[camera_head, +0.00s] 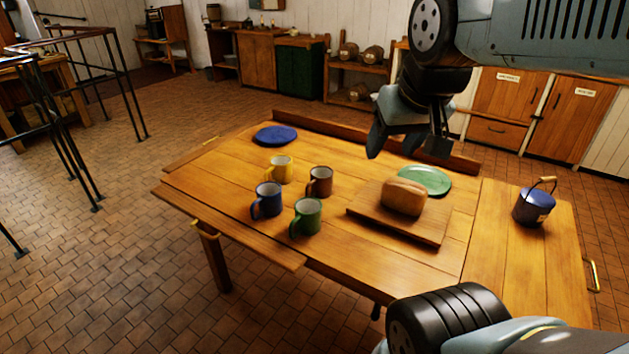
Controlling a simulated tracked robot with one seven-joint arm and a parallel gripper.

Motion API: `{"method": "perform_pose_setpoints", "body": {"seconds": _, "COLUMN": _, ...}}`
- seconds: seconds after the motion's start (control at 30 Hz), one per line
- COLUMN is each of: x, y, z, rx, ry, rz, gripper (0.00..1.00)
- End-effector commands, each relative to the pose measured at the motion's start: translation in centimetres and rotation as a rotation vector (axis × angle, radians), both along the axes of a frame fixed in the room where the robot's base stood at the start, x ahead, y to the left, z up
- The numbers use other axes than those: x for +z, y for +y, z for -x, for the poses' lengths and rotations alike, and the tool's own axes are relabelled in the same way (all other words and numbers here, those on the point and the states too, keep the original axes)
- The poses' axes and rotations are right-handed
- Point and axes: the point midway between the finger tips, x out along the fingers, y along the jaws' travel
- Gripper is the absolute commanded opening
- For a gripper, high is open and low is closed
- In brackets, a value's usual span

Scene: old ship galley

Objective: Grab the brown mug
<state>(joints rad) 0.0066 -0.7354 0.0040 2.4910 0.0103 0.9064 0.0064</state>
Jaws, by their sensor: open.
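The brown mug (320,182) stands upright on the wooden table (225,195), near its middle. A yellow mug (280,169) is to its left, a blue mug (267,201) is to its lower left and a green mug (306,217) is in front of it. My gripper (408,150) hangs above the far side of the table, up and to the right of the brown mug. Its fingers are apart, with nothing seen between them. It does not touch any mug.
A loaf (404,197) sits on a cutting board (436,230) right of the mugs. A green plate (425,180) lies behind it, and a blue plate (275,135) lies at the far left. A lidded blue pot (533,208) stands at the right. The table's left part is bare.

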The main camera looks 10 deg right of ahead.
Motion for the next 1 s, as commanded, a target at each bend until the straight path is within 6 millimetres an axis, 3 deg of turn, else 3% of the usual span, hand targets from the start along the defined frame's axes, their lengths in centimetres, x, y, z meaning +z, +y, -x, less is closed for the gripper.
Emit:
{"method": "perform_pose_setpoints", "body": {"seconds": 0.07, "x": -0.1, "y": 0.2, "z": -0.8, "rx": -0.020, "ry": 0.028, "rz": -0.016, "gripper": 0.67}}
{"method": "perform_pose_setpoints", "body": {"seconds": 0.4, "x": -1.1, "y": 2.2, "z": -6.8, "rx": -0.184, "ry": 0.234, "rz": -0.172, "gripper": 0.99}}
{"method": "perform_pose_setpoints", "body": {"seconds": 1.0, "x": -6.5, "y": 3.3, "z": -19.1, "rx": -0.497, "ry": 0.627, "rz": -0.527, "gripper": 1.00}}
